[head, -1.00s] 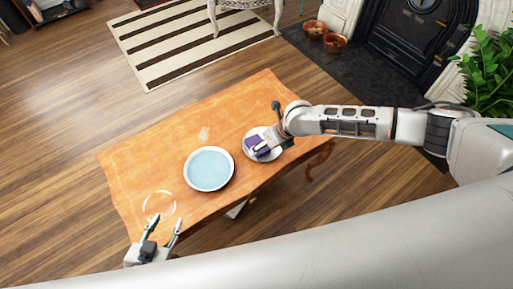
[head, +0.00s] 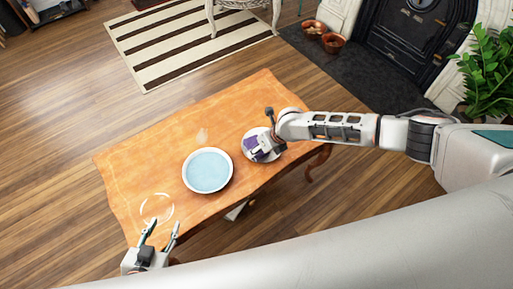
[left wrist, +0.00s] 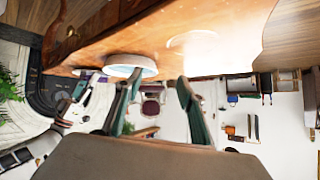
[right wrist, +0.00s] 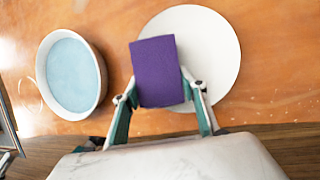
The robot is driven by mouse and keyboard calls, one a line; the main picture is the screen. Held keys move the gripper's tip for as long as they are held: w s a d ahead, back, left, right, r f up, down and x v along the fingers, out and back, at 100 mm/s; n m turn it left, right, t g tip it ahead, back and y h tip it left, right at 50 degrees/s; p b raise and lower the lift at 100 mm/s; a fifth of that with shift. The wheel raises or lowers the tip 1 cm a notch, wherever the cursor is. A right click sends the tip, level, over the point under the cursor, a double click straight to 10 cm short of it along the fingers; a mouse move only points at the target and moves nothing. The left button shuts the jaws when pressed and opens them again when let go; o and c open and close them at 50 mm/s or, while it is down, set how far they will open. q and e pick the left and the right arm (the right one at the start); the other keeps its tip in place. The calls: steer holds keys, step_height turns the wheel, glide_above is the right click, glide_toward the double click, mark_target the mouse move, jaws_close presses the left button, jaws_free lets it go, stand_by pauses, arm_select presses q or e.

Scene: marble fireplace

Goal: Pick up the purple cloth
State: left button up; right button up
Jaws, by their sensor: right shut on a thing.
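The purple cloth (right wrist: 158,70) is a folded block over a white plate (right wrist: 215,45) in the right wrist view. In the head view the cloth (head: 251,145) shows at the plate (head: 249,158), partly hidden by my right gripper. My right gripper (right wrist: 162,95) is shut on the cloth, with a finger on each side of its near end. I cannot tell whether the cloth still touches the plate. My left gripper (head: 161,228) is open and empty at the table's near left edge; its fingers (left wrist: 160,95) stand apart in the left wrist view.
A white basin of pale blue water (head: 208,171) stands left of the plate on the wooden table (head: 135,165). A faint clear ring-shaped item (head: 157,208) lies near my left gripper. A small clear item (head: 203,135) lies behind the basin. The table's far left is bare.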

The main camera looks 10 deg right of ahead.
arm_select(q)
steer(key=shift+s+f, duration=0.1)
steer(key=shift+s, duration=0.05)
